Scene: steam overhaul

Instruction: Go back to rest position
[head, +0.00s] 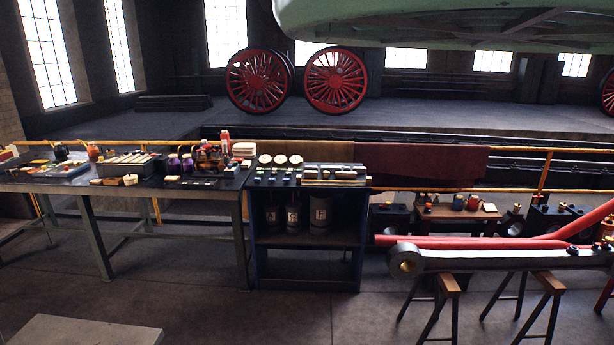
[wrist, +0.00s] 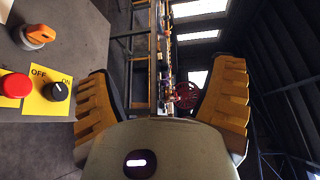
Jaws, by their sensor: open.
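My gripper (wrist: 168,105) shows in the wrist view with its two yellow ridged fingers spread wide apart. Nothing is between the fingers. A grey panel stands to the left of the left finger. My gripper and the panel are not in the head view.
A long workbench (head: 165,188) with tools and a blue cabinet (head: 306,240) stand ahead. A heavy grey rod (head: 490,260) rests on trestles at the right. Red wheels (head: 336,80) stand behind a yellow rail. The floor in the front middle is clear.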

